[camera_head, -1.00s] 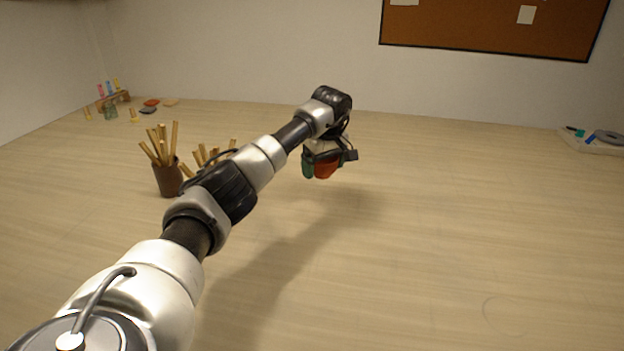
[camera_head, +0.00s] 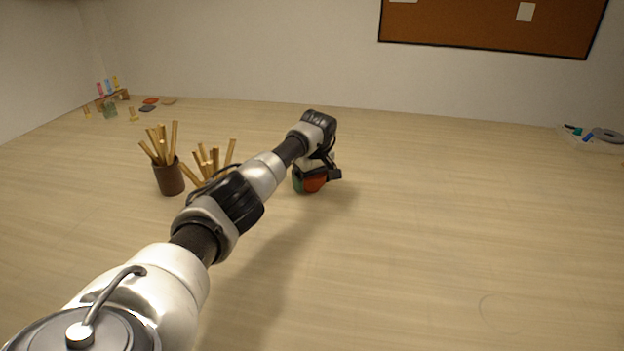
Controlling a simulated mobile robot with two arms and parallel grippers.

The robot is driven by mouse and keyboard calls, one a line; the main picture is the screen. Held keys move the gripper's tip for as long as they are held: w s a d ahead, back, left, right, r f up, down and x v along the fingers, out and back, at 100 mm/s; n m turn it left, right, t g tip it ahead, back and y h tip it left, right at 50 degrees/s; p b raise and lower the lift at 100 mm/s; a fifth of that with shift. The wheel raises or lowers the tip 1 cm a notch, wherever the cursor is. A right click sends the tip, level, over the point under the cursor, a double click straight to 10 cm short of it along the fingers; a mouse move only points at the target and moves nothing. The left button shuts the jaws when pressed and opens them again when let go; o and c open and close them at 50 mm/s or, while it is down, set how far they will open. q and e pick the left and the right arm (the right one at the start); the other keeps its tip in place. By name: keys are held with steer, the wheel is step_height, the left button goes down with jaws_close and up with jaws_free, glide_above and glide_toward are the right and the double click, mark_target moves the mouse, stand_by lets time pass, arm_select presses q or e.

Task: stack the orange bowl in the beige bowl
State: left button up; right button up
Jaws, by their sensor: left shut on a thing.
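My left gripper (camera_head: 318,174) is at mid table, pointing down, and its fingers are mostly hidden by my wrist. It is shut on the orange bowl (camera_head: 315,184), which shows as a small red-orange patch just under the wrist. A green patch (camera_head: 298,183) shows right against its left side; I cannot tell whether it is part of the bowl or another thing. The bowl is low over the table, and I cannot tell whether it touches anything below. I cannot make out the beige bowl; my left arm covers part of the table. My right gripper is not in view.
A brown cup of wooden sticks (camera_head: 170,178) stands left of my arm, with more sticks (camera_head: 213,160) partly behind it. Small vials and flat coloured pieces (camera_head: 151,101) lie at the back left. A tray of tools (camera_head: 597,140) is at the right edge.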

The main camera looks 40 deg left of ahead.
arm_select(q)
steer(key=o, duration=0.8)
steer(key=shift+r, duration=0.2)
steer(key=shift+d+r+y+p, duration=1)
steer(key=shift+d+r, duration=0.95)
steer(key=shift+r, duration=3.65)
steer(key=shift+t, duration=0.3)
steer(key=x, duration=0.5)
steer(key=shift+s+a, duration=0.1)
steer(key=shift+s, duration=0.3)
steer(key=shift+y, duration=0.3)
steer(key=shift+p+x, duration=0.45)
steer(key=shift+x, duration=2.35)
